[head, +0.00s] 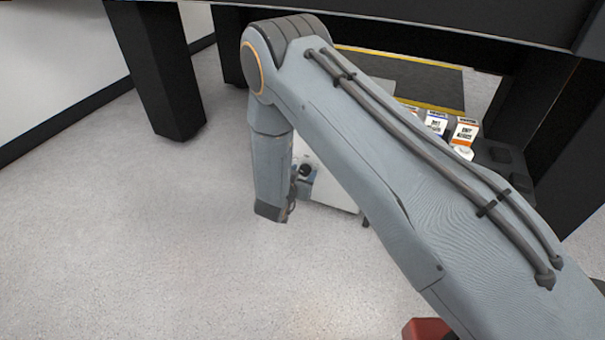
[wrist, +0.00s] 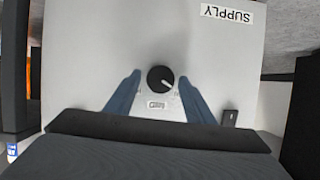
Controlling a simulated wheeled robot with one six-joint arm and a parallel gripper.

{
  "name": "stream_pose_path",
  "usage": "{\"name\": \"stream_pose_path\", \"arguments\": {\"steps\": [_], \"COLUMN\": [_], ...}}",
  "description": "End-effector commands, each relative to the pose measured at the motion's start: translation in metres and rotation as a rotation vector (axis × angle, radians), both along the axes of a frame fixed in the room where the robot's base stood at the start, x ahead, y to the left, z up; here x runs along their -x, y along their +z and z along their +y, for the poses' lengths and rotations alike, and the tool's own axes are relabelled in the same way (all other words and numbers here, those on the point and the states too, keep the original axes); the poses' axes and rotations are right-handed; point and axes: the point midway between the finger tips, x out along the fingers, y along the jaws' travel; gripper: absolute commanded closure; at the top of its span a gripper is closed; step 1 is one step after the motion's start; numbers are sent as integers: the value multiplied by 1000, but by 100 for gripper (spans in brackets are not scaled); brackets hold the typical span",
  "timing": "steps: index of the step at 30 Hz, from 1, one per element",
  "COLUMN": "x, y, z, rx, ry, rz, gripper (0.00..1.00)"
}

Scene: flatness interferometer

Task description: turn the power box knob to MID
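The power box (wrist: 85,60) is a pale box whose face fills most of the wrist view, with an upside-down SUPPLY label (wrist: 227,13). Its round black knob (wrist: 160,79) has a light pointer mark directed toward the lower right in that view. A small label (wrist: 157,104) sits below the knob, too small to read surely. My gripper (wrist: 160,76) is open, with one blue finger on each side of the knob and a visible gap on both sides. In the head view the box (head: 332,190) is partly hidden behind my arm.
A small black switch (wrist: 230,117) is on the box face at the right in the wrist view. In the head view, several small labelled cartons (head: 465,131) stand on a dark surface behind my arm. Black legs (head: 160,70) stand at the left. The floor (head: 150,250) at left is clear.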

Motion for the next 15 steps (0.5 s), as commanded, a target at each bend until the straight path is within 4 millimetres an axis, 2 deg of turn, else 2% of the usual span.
{"name": "stream_pose_path", "arguments": {"steps": [1, 6, 15], "x": [0, 0, 1], "y": [0, 0, 1], "z": [0, 0, -1], "rx": [0, 0, -32], "ry": [0, 0, 0], "rz": [0, 0, -11], "gripper": [61, 89, 88]}}
